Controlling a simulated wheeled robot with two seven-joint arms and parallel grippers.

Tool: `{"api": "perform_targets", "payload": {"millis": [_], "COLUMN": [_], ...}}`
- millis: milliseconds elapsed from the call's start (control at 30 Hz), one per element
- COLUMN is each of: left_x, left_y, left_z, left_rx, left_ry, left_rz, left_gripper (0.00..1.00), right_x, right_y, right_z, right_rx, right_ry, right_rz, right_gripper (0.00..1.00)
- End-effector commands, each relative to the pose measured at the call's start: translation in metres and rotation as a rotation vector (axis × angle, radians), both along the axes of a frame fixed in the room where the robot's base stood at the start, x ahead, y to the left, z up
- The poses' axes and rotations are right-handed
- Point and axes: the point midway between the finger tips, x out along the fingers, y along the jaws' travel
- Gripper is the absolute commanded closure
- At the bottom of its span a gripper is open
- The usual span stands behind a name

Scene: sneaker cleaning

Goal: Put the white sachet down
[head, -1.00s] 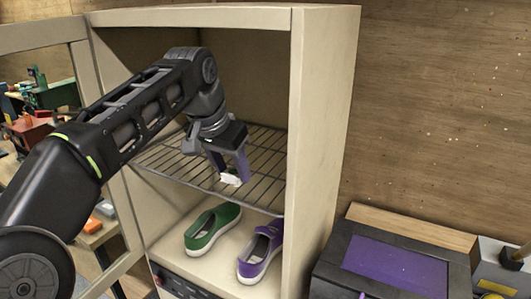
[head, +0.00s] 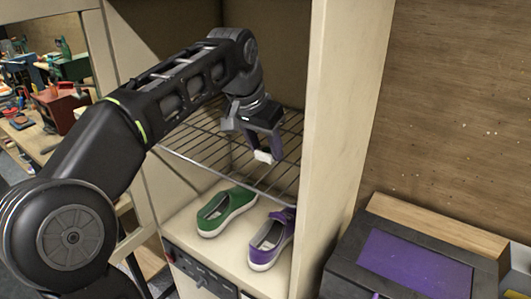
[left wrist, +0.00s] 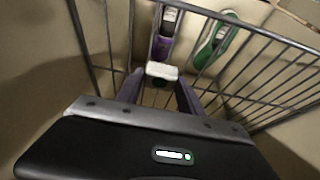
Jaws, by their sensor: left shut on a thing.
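The white sachet (head: 263,156) is held between the fingertips of my left gripper (head: 264,150), just above the wire rack (head: 197,143) inside the cabinet. In the left wrist view the sachet (left wrist: 161,70) sits between the two purple fingers of the gripper (left wrist: 160,78), with the rack's bars (left wrist: 262,75) around and beyond it. I cannot tell whether the sachet touches the rack. My right gripper is not in view.
A green shoe (head: 226,210) and a purple shoe (head: 270,240) stand on the cabinet floor below the rack. The cabinet's right wall (head: 345,110) is close to the gripper. A dark box with a purple top (head: 415,262) stands outside at right.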

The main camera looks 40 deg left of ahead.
Motion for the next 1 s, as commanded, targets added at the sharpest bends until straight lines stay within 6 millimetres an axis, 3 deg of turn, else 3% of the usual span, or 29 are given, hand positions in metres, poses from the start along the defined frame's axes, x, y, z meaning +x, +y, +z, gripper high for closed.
{"api": "perform_targets", "payload": {"millis": [33,467,500,733,1000], "left_x": [-0.0001,-0.0003,-0.0003,-0.0004,-0.0003], "left_y": [0.0004,0.0005,0.0005,0.0005,0.0005], "left_z": [-0.0082,-0.0116,-0.0099,-0.0099,-0.0088], "left_rx": [0.000,0.000,0.000,0.000,0.000], "left_ry": [0.001,0.001,0.001,0.002,0.002], "left_rz": [0.000,0.000,0.000,0.000,0.000], "left_gripper": [0.94,0.94,0.52,0.34,0.34], "right_x": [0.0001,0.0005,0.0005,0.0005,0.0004], "right_y": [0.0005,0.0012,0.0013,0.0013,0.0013], "right_z": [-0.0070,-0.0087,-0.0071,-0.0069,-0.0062], "right_rx": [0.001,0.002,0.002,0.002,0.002], "right_ry": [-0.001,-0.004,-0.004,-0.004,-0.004], "right_rz": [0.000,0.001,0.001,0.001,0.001], "right_gripper": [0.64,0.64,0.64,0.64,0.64]}}
